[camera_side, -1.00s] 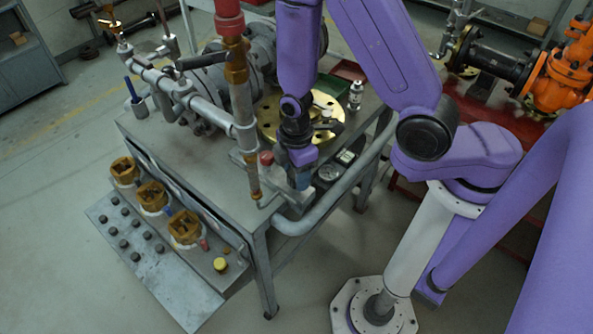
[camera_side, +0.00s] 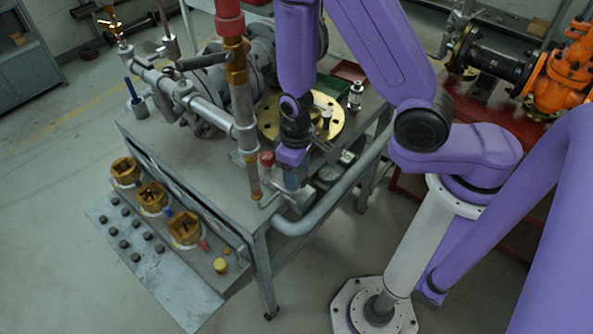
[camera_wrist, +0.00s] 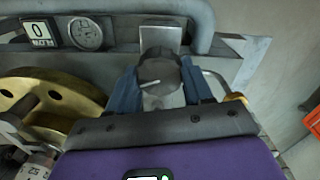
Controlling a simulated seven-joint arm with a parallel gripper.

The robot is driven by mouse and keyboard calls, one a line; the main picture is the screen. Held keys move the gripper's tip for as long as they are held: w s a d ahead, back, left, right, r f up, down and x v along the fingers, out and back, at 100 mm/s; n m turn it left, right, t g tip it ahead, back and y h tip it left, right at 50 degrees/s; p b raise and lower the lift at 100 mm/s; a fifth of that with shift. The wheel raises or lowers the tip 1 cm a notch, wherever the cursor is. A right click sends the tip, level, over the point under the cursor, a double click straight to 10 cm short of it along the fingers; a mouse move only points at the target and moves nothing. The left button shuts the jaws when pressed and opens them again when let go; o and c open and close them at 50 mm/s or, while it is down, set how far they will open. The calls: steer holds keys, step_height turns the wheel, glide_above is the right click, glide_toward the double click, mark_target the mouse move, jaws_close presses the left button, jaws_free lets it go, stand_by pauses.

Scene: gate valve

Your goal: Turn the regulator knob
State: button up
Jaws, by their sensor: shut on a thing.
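The regulator knob (camera_wrist: 158,70) shows in the wrist view as a dark grey round knob with a pale pointer mark at its lower left. My gripper (camera_wrist: 162,82) has one blue finger on each side of it and is shut on the knob. In the side view my gripper (camera_side: 292,179) points down at the front right of the grey workbench. There the knob is hidden behind the fingers and the wrist.
A dial gauge (camera_wrist: 86,33) and a small display reading 0 (camera_wrist: 38,33) sit beside the knob. A brass flange (camera_side: 334,118) lies close behind my wrist.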

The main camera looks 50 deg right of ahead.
steer(key=m, duration=0.6)
steer(key=shift+m, duration=0.3)
steer(key=m, duration=0.6)
steer(key=shift+d, duration=0.1)
steer(key=shift+m, duration=0.4)
steer(key=o, duration=1)
steer(key=shift+o, duration=0.2)
